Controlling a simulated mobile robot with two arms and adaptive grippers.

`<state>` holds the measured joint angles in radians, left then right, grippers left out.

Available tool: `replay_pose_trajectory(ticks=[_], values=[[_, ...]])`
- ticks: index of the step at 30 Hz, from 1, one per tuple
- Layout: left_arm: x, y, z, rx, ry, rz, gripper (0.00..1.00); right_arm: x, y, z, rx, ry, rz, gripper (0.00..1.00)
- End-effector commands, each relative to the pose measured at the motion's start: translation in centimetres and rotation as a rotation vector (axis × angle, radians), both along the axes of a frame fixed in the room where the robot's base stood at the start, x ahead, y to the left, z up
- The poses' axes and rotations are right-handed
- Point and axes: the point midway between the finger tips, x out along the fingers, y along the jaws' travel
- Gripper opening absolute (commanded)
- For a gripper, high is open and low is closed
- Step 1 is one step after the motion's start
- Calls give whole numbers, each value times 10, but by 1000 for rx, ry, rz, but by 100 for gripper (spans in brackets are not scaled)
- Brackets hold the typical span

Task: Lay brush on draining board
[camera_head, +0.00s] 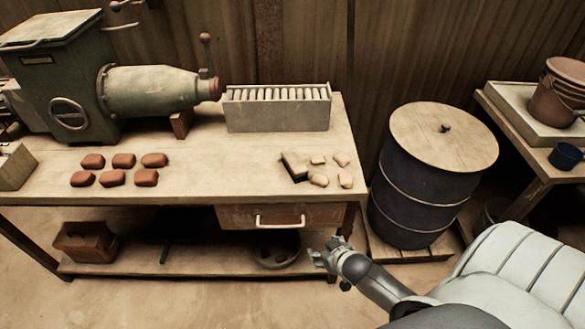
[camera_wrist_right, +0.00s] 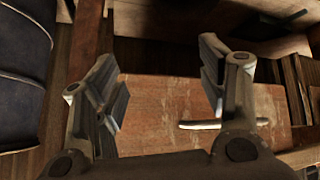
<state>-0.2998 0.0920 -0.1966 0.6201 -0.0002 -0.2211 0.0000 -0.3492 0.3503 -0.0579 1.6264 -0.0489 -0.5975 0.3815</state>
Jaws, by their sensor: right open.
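I cannot make out a brush in either view. A pale board or shallow tray (camera_head: 515,105) lies on the side table at the right; I cannot tell if it is the draining board. My right gripper (camera_head: 334,258) is low in front of the workbench, below and right of the drawer (camera_head: 235,216). In the wrist view the right gripper (camera_wrist_right: 164,85) is open, with nothing between its fingers. Beyond them is the reddish drawer front (camera_wrist_right: 160,100) with its pale handle (camera_wrist_right: 222,124), apart from the fingers. The inside of the drawer is hidden. My left gripper is out of view.
The workbench (camera_head: 225,165) carries a green press (camera_head: 150,92), a roller rack (camera_head: 278,108), reddish clay pieces (camera_head: 123,160) and pale pieces (camera_head: 318,180). A dark blue barrel (camera_head: 420,190) with a wooden lid stands right of the bench. A brown bucket (camera_head: 555,103) stands on the pale board.

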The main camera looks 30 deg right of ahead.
Motion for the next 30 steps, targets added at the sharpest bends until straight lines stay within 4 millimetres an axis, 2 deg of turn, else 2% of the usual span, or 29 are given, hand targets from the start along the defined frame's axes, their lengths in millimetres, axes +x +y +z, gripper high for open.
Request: replay_pose_trajectory(ticks=[1,3,6,12,15,19,30], values=[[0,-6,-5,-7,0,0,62,16,-2,29,-3,-57,-4,66],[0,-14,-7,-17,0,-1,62,32,-3,67,0,-121,-13,66],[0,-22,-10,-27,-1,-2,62,46,-3,112,6,-198,-21,66],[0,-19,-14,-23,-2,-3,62,74,-8,195,24,-376,-25,66],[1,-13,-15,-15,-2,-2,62,84,-10,224,39,-449,-22,66],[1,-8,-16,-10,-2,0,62,96,-12,233,47,-483,-21,66],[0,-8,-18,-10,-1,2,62,137,-17,216,49,-482,-21,66]])
